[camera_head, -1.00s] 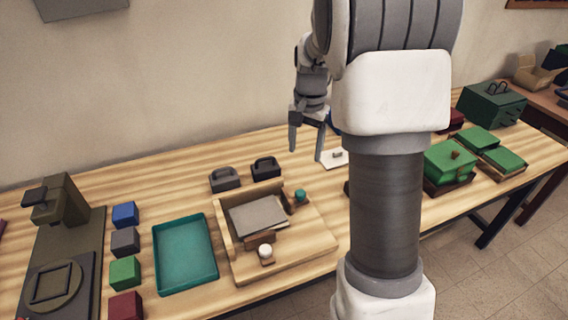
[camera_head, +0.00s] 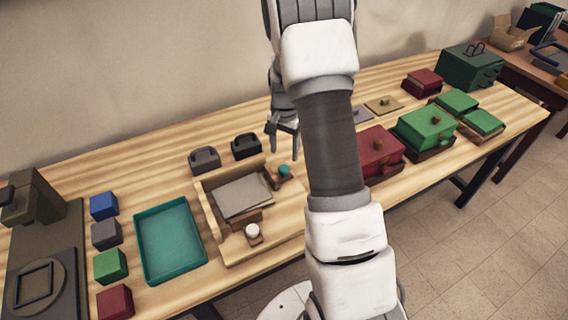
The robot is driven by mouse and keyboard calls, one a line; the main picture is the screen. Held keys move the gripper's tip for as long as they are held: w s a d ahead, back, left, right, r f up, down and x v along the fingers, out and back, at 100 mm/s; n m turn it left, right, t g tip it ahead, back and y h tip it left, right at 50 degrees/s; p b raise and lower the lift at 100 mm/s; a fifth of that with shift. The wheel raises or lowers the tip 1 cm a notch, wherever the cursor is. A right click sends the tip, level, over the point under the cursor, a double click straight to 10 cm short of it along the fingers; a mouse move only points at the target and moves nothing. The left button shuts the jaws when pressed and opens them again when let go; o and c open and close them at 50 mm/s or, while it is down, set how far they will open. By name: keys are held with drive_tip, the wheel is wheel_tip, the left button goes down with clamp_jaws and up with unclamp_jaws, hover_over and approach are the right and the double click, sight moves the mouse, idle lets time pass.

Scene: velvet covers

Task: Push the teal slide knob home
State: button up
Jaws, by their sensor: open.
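The teal slide knob (camera_head: 284,170) is a small round knob on a brown block at the right back of a wooden tray-like fixture (camera_head: 282,225). A grey plate (camera_head: 240,196) lies in the fixture, left of the knob. A white knob (camera_head: 252,230) on a brown block stands at the plate's front side. My gripper (camera_head: 282,148) points down just behind the teal knob in the picture, with its fingers apart and nothing seen between them. I see no contact with the knob, but the exact gap is hard to judge. My arm hides the table right of the knob.
Two dark handled blocks (camera_head: 246,145) stand behind the fixture. A teal tray (camera_head: 170,278) and several coloured cubes (camera_head: 107,265) lie to the left. Right of my arm are a red lidded box (camera_head: 378,148) and a green lidded box (camera_head: 424,125).

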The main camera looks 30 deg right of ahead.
sight(284, 167)
wheel_tip(284, 167, down, 6)
drive_tip(key=shift+f, duration=0.2)
drive_tip(key=shift+c, duration=0.2)
clamp_jaws()
idle(1.3)
